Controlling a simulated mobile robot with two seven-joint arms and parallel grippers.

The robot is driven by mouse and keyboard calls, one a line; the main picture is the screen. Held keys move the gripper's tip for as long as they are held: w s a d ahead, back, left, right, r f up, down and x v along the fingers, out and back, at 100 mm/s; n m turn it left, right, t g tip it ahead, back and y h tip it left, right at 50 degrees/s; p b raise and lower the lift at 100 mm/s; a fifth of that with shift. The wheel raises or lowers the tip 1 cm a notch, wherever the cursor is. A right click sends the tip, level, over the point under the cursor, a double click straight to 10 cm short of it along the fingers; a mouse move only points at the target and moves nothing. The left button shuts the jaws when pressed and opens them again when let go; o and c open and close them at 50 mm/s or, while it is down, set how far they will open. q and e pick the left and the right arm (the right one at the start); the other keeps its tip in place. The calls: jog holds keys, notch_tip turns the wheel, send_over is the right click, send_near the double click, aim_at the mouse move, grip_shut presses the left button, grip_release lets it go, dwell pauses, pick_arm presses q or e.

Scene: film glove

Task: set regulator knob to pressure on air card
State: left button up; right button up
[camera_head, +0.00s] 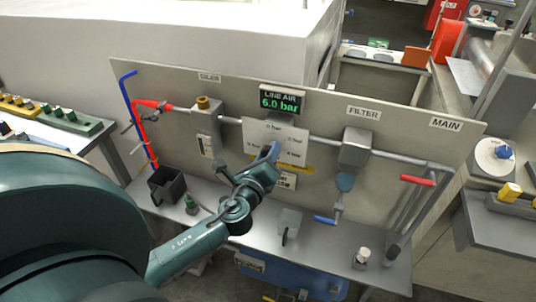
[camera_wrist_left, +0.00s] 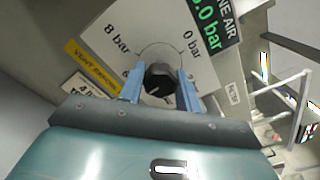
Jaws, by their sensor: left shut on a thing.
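The black regulator knob (camera_wrist_left: 158,76) sits in a white dial plate (camera_head: 297,148) marked from 0 bar to 8 bar. My left gripper (camera_head: 270,153) is shut on the knob, one blue finger on each side in the wrist view. The pale mark on the knob points to the lower left there. My gripper hides the knob in the head view. The display (camera_head: 282,100) above reads LINE AIR 6.0 bar. A white card (camera_head: 284,181) hangs below the dial; its text is partly hidden, with a 4 showing in the wrist view (camera_wrist_left: 78,91). My right gripper is not in view.
The grey panel (camera_head: 400,127) carries the oiler (camera_head: 205,122) on the left and the filter (camera_head: 355,148) on the right. A red-handled main valve (camera_head: 417,181) is farther right.

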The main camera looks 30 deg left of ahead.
pick_arm(q)
jog(key=n+b, duration=0.1)
jog(key=n, duration=0.1)
jog(key=shift+f+n, duration=0.15)
jog(key=shift+n, duration=0.15)
jog(key=shift+n+b, duration=0.3)
jog(key=shift+n, duration=0.6)
jog(key=n, duration=0.3)
jog(key=shift+b, duration=0.3)
jog(key=shift+n, duration=1.7)
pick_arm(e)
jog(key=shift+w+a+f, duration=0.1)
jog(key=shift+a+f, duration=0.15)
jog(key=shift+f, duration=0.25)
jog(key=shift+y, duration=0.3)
pick_arm(q)
jog(key=o, duration=1)
jog(key=shift+c, duration=0.2)
